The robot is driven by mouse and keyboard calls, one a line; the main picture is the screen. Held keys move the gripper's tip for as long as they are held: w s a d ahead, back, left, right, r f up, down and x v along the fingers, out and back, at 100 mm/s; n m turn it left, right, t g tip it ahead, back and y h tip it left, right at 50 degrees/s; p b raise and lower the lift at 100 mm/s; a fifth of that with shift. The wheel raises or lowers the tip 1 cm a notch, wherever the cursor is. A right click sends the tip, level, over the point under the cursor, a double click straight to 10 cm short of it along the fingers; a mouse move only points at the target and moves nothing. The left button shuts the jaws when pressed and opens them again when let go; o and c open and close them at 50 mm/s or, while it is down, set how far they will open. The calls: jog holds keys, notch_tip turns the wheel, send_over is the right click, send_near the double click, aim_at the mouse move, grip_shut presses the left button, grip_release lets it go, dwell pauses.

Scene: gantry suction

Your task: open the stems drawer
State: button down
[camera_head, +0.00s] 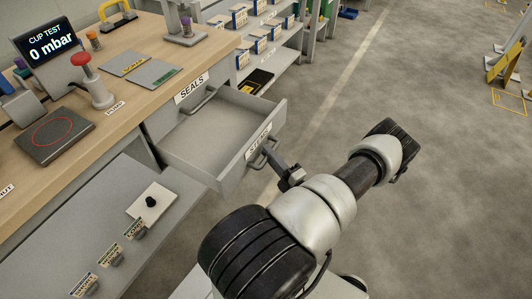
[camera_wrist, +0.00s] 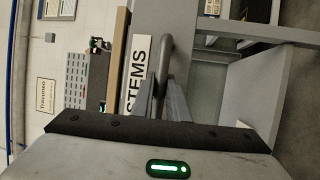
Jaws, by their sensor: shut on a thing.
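The stems drawer (camera_head: 238,172) is pulled out from under the workbench, and its visible inside looks empty. Its front carries a STEMS label (camera_head: 258,141), partly hard to read in the head view; the label (camera_wrist: 136,62) reads clearly and sideways in the wrist view. My gripper (camera_head: 277,160) is at the drawer front, beside the label. In the wrist view my gripper's two fingers (camera_wrist: 164,92) are on either side of the grey bar handle (camera_wrist: 167,50), shut on it. The exact finger contact is partly hidden in the head view.
A SEALS label (camera_head: 190,88) is above a handle on the bench front, behind the open drawer. A lower shelf (camera_head: 75,240) with labelled knobs lies left of the drawer. A rack (camera_head: 262,85) with small boxes stands behind.

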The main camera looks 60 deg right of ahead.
jog(key=c, duration=2)
grip_release()
jog(key=v, duration=1.7)
jog(key=shift+p, duration=0.45)
jog(key=shift+s+a+f, duration=0.1)
jog(key=shift+s, duration=0.05)
